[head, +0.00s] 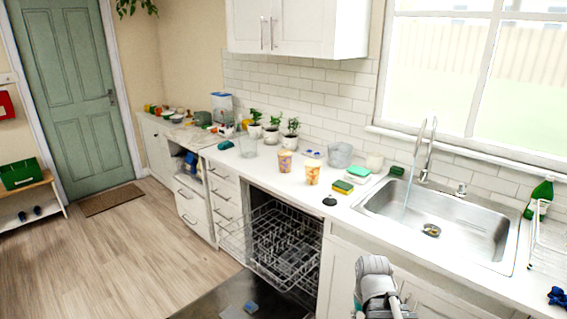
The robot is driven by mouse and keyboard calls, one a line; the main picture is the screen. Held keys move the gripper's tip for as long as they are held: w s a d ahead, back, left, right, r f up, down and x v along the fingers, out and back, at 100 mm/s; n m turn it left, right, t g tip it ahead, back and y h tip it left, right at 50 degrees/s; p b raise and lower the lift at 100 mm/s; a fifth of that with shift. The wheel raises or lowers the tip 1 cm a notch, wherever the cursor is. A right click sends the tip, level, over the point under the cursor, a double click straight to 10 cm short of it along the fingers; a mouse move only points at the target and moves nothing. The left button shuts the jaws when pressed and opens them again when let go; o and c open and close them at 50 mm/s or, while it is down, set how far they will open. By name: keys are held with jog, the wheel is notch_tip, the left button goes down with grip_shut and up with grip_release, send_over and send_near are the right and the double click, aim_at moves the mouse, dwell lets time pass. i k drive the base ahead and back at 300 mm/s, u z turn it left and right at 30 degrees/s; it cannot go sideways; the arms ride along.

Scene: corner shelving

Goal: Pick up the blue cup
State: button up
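No plainly blue cup stands out in the head view. A pale blue-grey, see-through cup or bowl (339,155) stands on the white counter against the tiled wall, left of the sink. Two patterned orange-and-cream cups (312,174) (285,162) stand in front of it to the left. A small blue item (251,307) lies on the open dishwasher door; its kind is too small to tell. My gripper (388,308) is at the bottom, in front of the cabinets, well apart from these things. Its fingers are small and partly cut off, so its opening is unclear.
The dishwasher's wire rack (285,240) is pulled out left of my arm. The sink (440,220) has running water. Sponges (343,187), plants (291,138) and a green bottle (540,195) stand on the counter. The wooden floor (130,250) at left is clear.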

aim_at(285, 162)
jog(key=i, duration=0.95)
